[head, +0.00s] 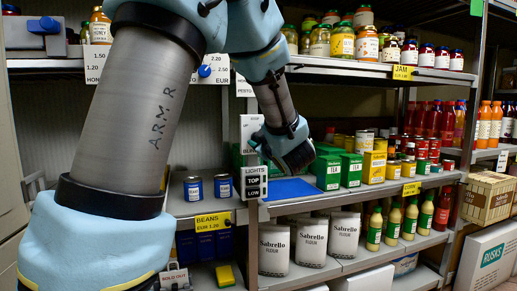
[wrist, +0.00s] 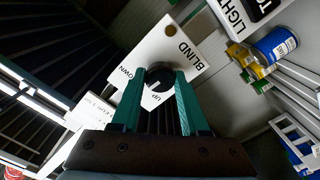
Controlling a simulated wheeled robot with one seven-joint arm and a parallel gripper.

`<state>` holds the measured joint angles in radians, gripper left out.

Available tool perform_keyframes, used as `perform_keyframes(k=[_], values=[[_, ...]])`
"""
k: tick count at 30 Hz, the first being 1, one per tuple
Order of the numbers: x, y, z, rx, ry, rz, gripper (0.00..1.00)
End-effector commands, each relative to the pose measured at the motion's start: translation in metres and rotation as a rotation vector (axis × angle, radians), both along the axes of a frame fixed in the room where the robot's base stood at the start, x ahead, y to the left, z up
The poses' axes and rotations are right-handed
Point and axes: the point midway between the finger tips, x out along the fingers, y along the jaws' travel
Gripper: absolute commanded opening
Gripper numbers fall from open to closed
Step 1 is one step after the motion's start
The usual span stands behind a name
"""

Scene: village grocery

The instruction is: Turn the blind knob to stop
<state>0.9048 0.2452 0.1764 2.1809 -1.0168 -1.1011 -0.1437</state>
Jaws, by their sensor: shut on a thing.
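The blind panel is a white plate (wrist: 150,50) lettered BLIND, with UP and part of DOWN readable; no stop mark can be read. Its round dark knob (wrist: 160,73) sits between the teal fingers of my gripper (wrist: 161,84) in the wrist view. My gripper is shut on the knob. A small light mark shows on the knob's side towards the word UP. In the head view the panel (head: 250,130) is partly covered by my gripper (head: 288,152), and the knob is hidden.
A LIGHTS panel (head: 254,183) with TOP and LOW labels hangs just below. Shelves to the right hold jars, bottles, green and yellow boxes (head: 351,170), and flour bags (head: 274,250). Blue cans (head: 193,188) stand on the left shelf. A blue mat (head: 290,189) lies below my gripper.

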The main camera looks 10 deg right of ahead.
Motion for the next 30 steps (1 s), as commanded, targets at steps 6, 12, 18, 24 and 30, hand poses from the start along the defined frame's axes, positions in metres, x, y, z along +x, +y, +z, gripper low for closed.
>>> perform_keyframes(k=[6,12,18,24,30], values=[[0.0,0.0003,-0.0016,-0.061,-0.006,0.0,0.0],[0.0,0.0003,-0.0008,-0.075,-0.008,0.001,0.0],[-0.0001,0.0002,-0.0006,-0.075,-0.007,0.0,0.0],[0.0,0.0002,-0.0006,-0.075,-0.008,0.001,0.57],[0.0,0.0002,-0.0004,-0.074,-0.008,0.0,0.74]])
